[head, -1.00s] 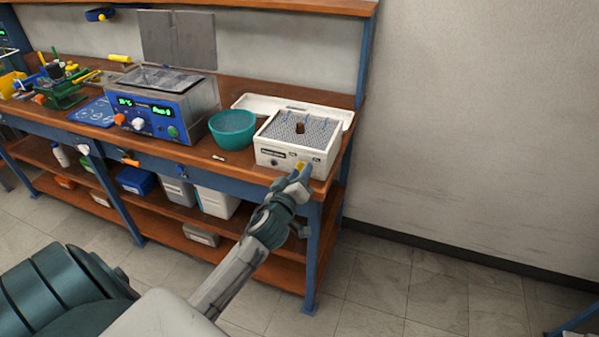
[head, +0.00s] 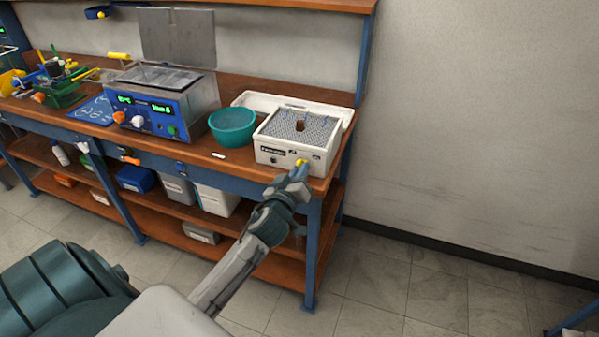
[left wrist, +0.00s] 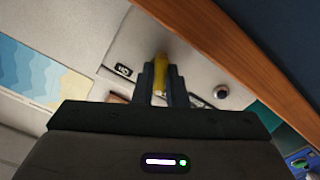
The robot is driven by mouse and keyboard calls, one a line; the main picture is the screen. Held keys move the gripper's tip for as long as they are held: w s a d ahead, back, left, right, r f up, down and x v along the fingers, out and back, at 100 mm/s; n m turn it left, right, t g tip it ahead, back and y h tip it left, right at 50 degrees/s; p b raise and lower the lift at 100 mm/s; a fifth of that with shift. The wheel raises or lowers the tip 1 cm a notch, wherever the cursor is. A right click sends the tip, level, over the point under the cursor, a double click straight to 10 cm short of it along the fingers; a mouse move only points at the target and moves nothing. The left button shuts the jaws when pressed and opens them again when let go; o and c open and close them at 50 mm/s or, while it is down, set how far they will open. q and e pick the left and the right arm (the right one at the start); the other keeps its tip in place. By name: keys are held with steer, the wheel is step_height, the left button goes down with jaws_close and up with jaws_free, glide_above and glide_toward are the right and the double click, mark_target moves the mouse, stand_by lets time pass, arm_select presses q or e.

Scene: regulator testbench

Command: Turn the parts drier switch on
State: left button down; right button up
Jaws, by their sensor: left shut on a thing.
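The parts drier is a white box (head: 270,157) with a grey mesh top and a small brown part on it, at the right end of the bench. Its yellow switch lever (head: 301,162) is on the front face, toward the right. My left gripper (head: 299,172) is at that front face, shut on the lever. In the left wrist view the lever (left wrist: 160,78) sits between the two dark fingers (left wrist: 160,80), which hide part of it. A small marked label (left wrist: 122,70) and a round dark knob (left wrist: 221,91) flank it. My right gripper is out of view.
A teal bowl (head: 232,127) stands left of the drier, with a blue-fronted bath unit (head: 150,115) beyond it. A white lid (head: 275,103) lies behind the drier. The wooden bench edge (left wrist: 225,40) runs close to the gripper. Open floor lies to the right.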

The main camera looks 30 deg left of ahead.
arm_select(q)
steer(key=m, duration=0.2)
steer(key=shift+m, duration=0.4)
steer(key=m, duration=0.3)
steer(key=shift+m+p, duration=0.3)
steer(key=shift+p, duration=0.05)
steer(key=m+p, duration=0.1)
steer(key=m, duration=0.3)
steer(key=shift+r, duration=0.1)
steer(key=shift+m+p, duration=0.5)
steer(key=shift+m, duration=1.2)
steer(key=c, duration=1.5)
jaws_free()
steer(key=shift+o, duration=0.2)
